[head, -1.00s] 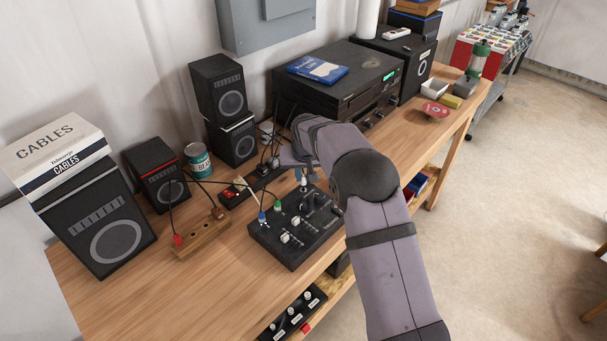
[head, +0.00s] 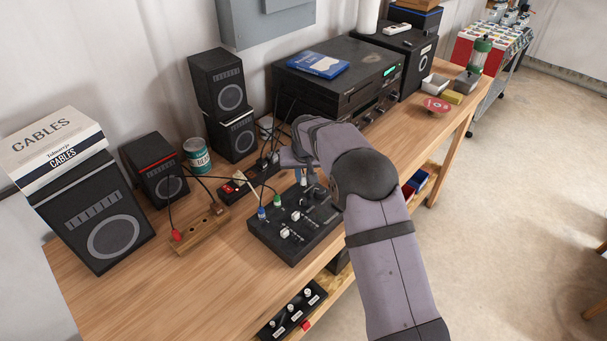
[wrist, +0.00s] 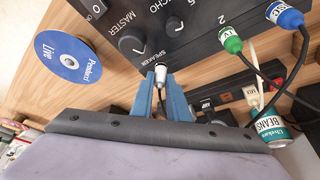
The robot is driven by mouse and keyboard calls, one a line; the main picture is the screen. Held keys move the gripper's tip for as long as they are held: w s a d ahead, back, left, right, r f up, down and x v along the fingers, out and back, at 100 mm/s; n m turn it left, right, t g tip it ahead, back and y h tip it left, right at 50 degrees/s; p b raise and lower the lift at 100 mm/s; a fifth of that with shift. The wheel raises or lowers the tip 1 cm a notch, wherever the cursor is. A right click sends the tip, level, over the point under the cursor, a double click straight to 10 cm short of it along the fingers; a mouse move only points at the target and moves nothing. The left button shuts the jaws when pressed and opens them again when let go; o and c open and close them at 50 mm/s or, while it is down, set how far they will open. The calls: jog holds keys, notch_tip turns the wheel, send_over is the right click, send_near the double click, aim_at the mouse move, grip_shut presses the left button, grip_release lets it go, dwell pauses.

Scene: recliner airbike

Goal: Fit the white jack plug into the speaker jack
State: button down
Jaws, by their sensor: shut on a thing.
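My gripper (wrist: 160,98) has blue fingers shut on the white jack plug (wrist: 160,73), with its dark cable running back between them. In the wrist view the plug is at the SPEAKER label on the edge of the black mixer box (wrist: 135,20). I cannot tell whether its tip is inside the speaker jack, as the plug hides the hole. In the head view my gripper (head: 301,178) is at the far edge of the mixer box (head: 262,236), and my arm covers part of it.
Green (head: 277,201) and blue (head: 262,213) plugs with cables stand in the mixer. A wooden block (head: 203,236) with a red plug, a power strip (head: 232,190) and a can (head: 197,158) are at its left. A disc (wrist: 67,60) lies nearby. The table's front left is clear.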

aim_at(305, 194)
jog(key=shift+f, duration=0.25)
jog(key=c, duration=1.6)
grip_release()
jog(key=shift+c, duration=0.2)
jog(key=b+v, duration=0.3)
jog(key=v, duration=0.4)
jog(key=shift+r, duration=0.2)
jog(key=shift+s, duration=0.15)
jog(key=s+d+f+g, duration=0.1)
jog(key=s+d, duration=0.3)
jog(key=s, duration=0.8)
jog(key=s+d+f+g, duration=0.2)
jog(key=s+d+f, duration=0.1)
jog(key=s, duration=0.9)
jog(key=s+d+f+g, duration=0.1)
jog(key=s+d, duration=0.4)
jog(key=s, duration=0.7)
jog(key=shift+s+d+f+g, duration=0.2)
jog(key=shift+s+f+g, duration=0.15)
jog(key=shift+f, duration=0.55)
